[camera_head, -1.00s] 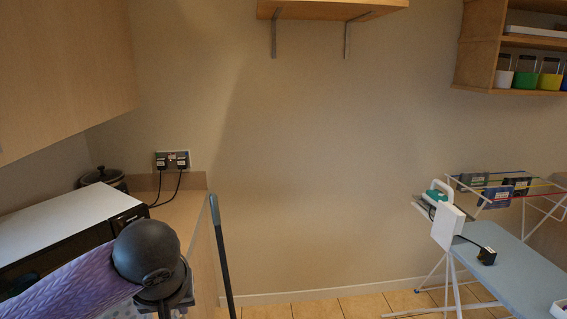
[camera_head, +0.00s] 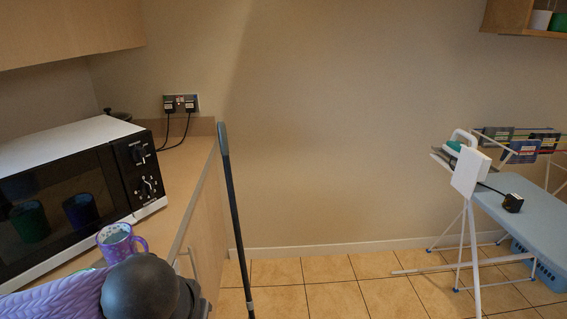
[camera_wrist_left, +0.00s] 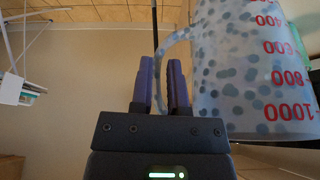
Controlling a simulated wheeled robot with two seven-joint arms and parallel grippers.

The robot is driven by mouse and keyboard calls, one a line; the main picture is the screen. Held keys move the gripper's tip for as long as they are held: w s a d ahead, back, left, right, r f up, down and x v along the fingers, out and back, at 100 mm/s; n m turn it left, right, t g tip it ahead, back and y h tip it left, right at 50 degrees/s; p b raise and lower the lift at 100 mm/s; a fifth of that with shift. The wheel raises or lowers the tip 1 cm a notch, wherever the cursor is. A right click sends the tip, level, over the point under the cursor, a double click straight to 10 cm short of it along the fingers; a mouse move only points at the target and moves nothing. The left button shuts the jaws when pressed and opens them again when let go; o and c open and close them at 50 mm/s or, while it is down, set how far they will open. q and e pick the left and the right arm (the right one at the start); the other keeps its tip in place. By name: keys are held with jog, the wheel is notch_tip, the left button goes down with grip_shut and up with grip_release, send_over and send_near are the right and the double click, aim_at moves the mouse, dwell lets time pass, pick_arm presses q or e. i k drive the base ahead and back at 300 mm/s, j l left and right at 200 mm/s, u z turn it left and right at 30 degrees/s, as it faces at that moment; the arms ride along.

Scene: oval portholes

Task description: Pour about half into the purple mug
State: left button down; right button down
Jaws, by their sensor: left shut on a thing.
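The purple patterned mug (camera_head: 121,240) stands upright on the counter in front of the microwave, at lower left in the head view; its handle points right. What is inside it I cannot tell. In the left wrist view, my left gripper (camera_wrist_left: 162,68) is shut on the handle of a translucent measuring jug (camera_wrist_left: 240,75) with grey-blue dots and red numbers. The wrist picture is upside down, with floor tiles at its top, so the jug looks roughly upright. How full it is I cannot tell. The head view shows my left arm but not the jug. My right gripper is not in view.
A white microwave (camera_head: 70,195) takes up the left of the counter (camera_head: 190,185); its dark door shows green and blue cup shapes. A dark pole (camera_head: 236,220) leans at the counter's edge. An ironing board (camera_head: 525,212) with an iron stands far right. Open floor lies between.

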aim_at(126, 249)
jog(key=j+u, duration=0.1)
jog(key=u, duration=0.3)
jog(key=i+u, duration=0.15)
jog(key=u, duration=0.65)
jog(key=i+z, duration=0.1)
jog(key=z, duration=0.3)
jog(key=i+l+z, duration=0.1)
jog(key=z, duration=0.3)
jog(key=i+z, duration=0.15)
jog(key=z, duration=0.25)
